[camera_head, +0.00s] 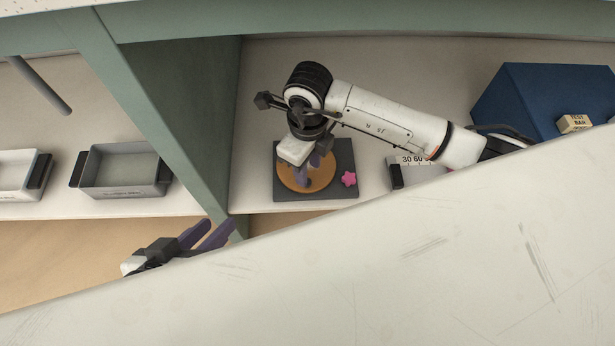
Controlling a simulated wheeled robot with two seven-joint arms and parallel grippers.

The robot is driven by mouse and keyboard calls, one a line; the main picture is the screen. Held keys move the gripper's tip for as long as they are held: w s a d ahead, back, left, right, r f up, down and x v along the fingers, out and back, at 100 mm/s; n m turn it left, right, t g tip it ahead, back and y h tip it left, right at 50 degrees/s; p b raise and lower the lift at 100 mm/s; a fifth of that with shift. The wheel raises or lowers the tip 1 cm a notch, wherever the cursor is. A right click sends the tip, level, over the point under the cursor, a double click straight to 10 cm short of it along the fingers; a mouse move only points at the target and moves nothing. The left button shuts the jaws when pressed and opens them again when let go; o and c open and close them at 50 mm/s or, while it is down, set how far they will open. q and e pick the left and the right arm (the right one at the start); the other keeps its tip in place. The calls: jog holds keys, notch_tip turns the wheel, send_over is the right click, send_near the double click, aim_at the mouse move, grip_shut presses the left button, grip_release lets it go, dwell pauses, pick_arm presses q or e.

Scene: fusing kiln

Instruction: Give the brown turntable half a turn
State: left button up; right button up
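The brown turntable (288,180) is a round disc on a dark grey square base (345,152), on the shelf of the middle bay. A pink flower-shaped piece (349,179) lies at the right of the base, beside the disc. The gripper and wrist cover the disc's middle and far part, so finger contact and any handle there are hidden. My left gripper (206,236) is low at the left, away from the turntable, with its purple fingers apart and nothing between them.
A green upright divider (190,110) stands between my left gripper and the turntable. Grey trays (122,172) with dark handles sit left of it. A block marked 30 60 (412,160) and a blue box (525,95) are at right. A large pale panel (400,260) hides the foreground.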

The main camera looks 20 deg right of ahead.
notch_tip(320, 180, down, 3)
jog(key=shift+f+b, duration=0.1)
jog(key=shift+b, duration=0.35)
pick_arm(q)
jog(key=shift+w+d+r+t+h, duration=0.15)
jog(key=shift+d+r+t+h, duration=0.15)
jog(key=shift+d+r+h, duration=0.3)
pick_arm(e)
jog(key=shift+f, duration=0.55)
pick_arm(q)
jog(key=shift+a+r, duration=0.1)
pick_arm(e)
grip_shut()
